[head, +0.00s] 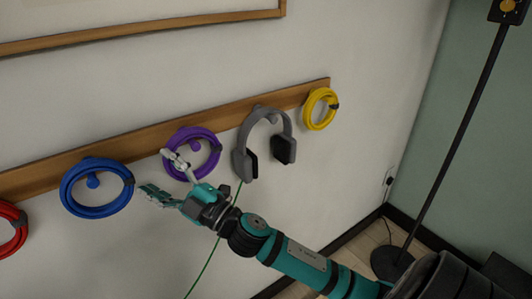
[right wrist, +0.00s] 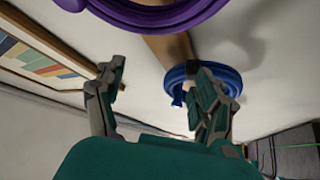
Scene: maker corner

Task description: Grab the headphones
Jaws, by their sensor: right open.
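The grey headphones (head: 243,165) hang from a peg on the wooden rail, between the purple and yellow cable coils. Their band arches over the peg and the dark ear pads hang below. My right gripper (head: 158,175) is open and empty, below and left of the headphones, in front of the purple coil's lower left side. In the right wrist view my right gripper (right wrist: 158,85) shows its fingers spread apart with nothing between them. The headphones do not show in the right wrist view. My left gripper is not in view.
The wooden rail (head: 60,172) also carries a purple coil (head: 212,150), a blue coil (head: 70,202), a red coil (head: 8,250) and a yellow coil (head: 310,106). A thin green cable (head: 205,265) hangs below. A floor lamp (head: 462,118) stands at the right.

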